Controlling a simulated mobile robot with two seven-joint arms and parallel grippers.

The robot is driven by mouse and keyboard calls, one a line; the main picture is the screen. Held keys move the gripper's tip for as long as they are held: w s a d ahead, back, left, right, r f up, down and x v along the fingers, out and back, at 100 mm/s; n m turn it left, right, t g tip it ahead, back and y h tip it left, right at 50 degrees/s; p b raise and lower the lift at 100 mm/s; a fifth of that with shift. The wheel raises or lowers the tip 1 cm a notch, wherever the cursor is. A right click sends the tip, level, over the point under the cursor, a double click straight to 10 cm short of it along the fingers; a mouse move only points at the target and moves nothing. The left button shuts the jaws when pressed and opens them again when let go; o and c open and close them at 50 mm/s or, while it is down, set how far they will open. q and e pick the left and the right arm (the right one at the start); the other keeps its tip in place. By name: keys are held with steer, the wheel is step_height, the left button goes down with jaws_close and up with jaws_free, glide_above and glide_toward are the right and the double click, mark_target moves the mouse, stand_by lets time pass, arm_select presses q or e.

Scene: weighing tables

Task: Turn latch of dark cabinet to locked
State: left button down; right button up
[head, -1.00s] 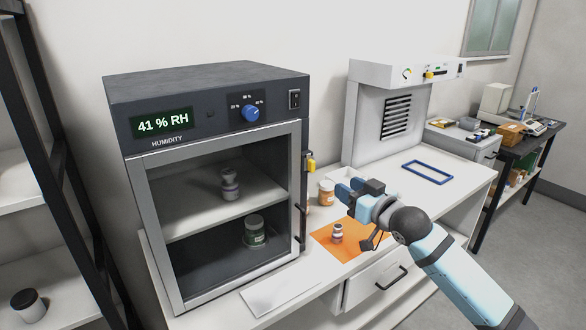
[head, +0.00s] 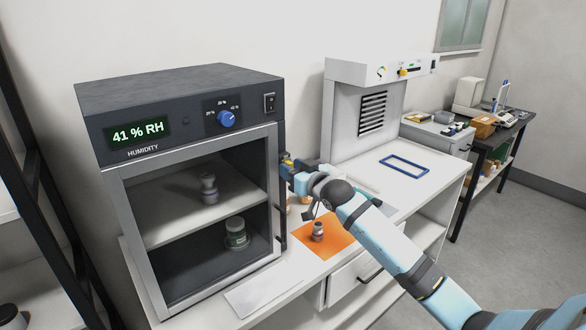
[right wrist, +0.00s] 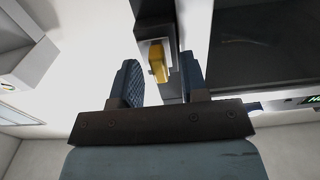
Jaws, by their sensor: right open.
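The dark cabinet (head: 180,95) stands on the left of the bench, its glazed, grey-framed door closed. Its yellow latch (right wrist: 157,61) is on the right side by the door edge. In the head view my right gripper (head: 290,166) is at that side and mostly hides the latch. In the right wrist view my right gripper (right wrist: 161,78) is open, with one finger on each side of the latch. The latch lies lengthwise between the fingers, with a gap visible on the left; contact on the right I cannot tell. My left gripper is not in view.
A black door handle (head: 282,222) runs below the latch. An orange mat (head: 338,244) with a small jar (head: 318,231) lies right of the cabinet. A white instrument (head: 345,125) stands behind, and a blue frame (head: 404,166) lies on the bench.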

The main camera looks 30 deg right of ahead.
steer(key=shift+c, duration=0.2)
jaws_close()
steer(key=shift+n, duration=0.3)
steer(key=n+p, duration=0.5)
steer(key=n, duration=1.2)
steer(key=shift+a+f, duration=0.1)
steer(key=shift+a, duration=0.05)
steer(key=shift+n, duration=0.3)
